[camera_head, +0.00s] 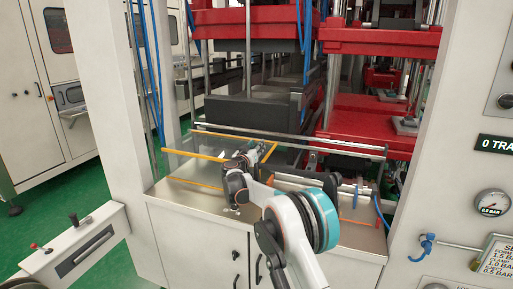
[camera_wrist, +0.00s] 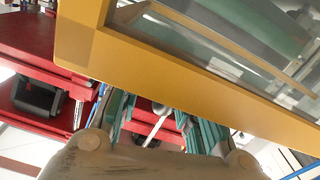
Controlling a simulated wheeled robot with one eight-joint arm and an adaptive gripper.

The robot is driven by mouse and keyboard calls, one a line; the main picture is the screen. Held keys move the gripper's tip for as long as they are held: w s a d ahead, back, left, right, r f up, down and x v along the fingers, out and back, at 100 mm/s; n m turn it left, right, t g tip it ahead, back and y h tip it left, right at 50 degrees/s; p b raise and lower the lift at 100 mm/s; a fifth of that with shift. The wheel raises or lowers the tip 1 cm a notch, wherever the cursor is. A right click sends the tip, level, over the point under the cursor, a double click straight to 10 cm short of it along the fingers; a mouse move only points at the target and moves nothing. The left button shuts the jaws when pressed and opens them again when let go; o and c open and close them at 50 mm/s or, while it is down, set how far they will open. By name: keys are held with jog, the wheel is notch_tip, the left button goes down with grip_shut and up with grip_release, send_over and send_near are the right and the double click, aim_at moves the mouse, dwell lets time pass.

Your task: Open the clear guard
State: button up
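The clear guard has a yellow-orange frame (camera_head: 193,154) and a see-through pane. In the head view it stands out over the steel table, tilted rather than upright. My gripper (camera_head: 238,168) is at the guard's right part, partly hidden by my own wrist. In the wrist view a thick yellow frame bar (camera_wrist: 190,85) crosses close to the camera, with the clear pane above it. My gripper's fingers (camera_wrist: 160,125) show below the bar, apart, with a gap between them. Their tips are hidden behind the bar, and I cannot tell whether they touch it.
A metal rail (camera_head: 300,140) runs behind the guard. Red press platens (camera_head: 375,125) stand behind it. A cream post (camera_head: 112,100) is at left and a panel with a gauge (camera_head: 492,203) at right. The steel table (camera_head: 185,195) has bare room at left.

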jog(key=v, duration=1.1)
jog(key=shift+s, duration=0.15)
